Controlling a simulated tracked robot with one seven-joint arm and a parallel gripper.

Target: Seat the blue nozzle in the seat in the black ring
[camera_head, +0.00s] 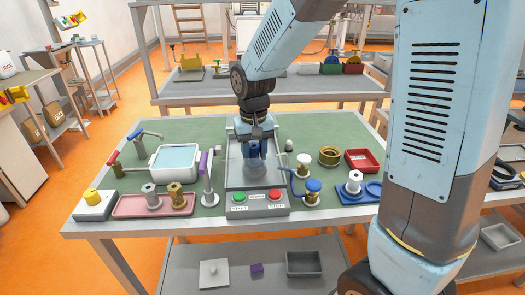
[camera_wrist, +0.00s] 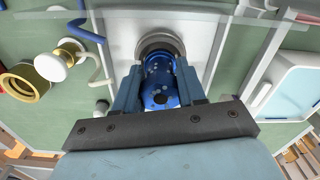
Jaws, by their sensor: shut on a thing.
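The blue nozzle (camera_wrist: 160,85) is held between the two blue-grey fingers of my gripper (camera_wrist: 158,92) in the wrist view. In the head view my gripper (camera_head: 254,150) points down over the grey machine at the table's middle, with the nozzle largely hidden between its fingers. A round grey seat with a dark ring (camera_wrist: 160,42) shows just beyond the nozzle's far end in the wrist view. The nozzle overlaps it in the picture. I cannot tell whether they touch. In the head view the seat is mostly hidden by my gripper.
A purple-topped post (camera_head: 207,175) stands left of the machine, and a blue-handled valve (camera_head: 312,190) stands close to its right. A control box (camera_head: 257,204) with green and red buttons lies in front. A brass ring (camera_head: 329,156) and red tray (camera_head: 362,161) are farther right.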

